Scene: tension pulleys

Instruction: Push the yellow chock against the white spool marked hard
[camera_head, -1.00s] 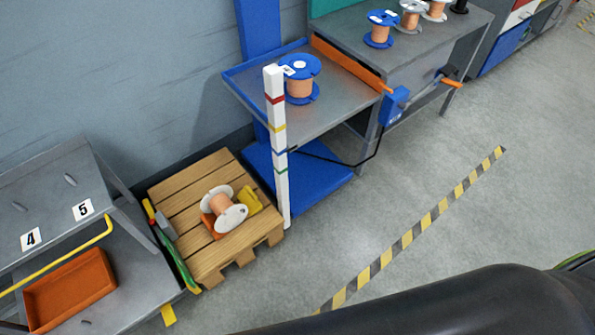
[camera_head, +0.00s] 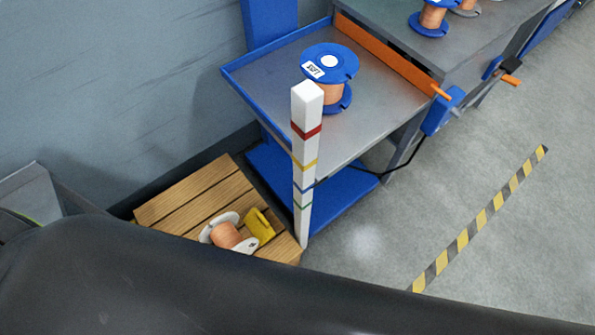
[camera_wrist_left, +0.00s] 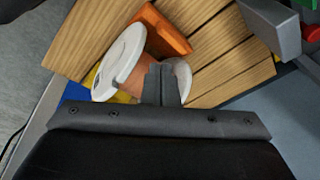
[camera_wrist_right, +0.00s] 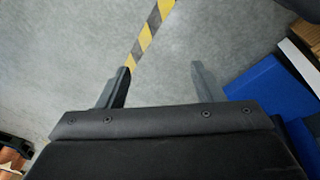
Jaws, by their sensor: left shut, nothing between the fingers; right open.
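The white spool (camera_head: 226,236) with copper winding lies on its side on the wooden pallet (camera_head: 185,192). A small mark on its flange is too small to read. The yellow chock (camera_head: 260,226) sits just right of it; whether they touch I cannot tell. In the left wrist view the spool (camera_wrist_left: 122,58) is behind my left gripper (camera_wrist_left: 161,72), which is shut and empty; contact is unclear. Only a sliver of the yellow chock (camera_wrist_left: 92,74) shows there. An orange chock (camera_wrist_left: 161,30) lies on the spool's far side. My right gripper (camera_wrist_right: 160,72) is open and empty over the floor.
A white post with coloured bands (camera_head: 305,165) stands at the pallet's right corner. Beside it is a blue-framed lift table (camera_head: 260,72) carrying a blue spool (camera_head: 330,70). My dark arm hides the pallet's front. Floor around the striped tape (camera_head: 480,215) is clear.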

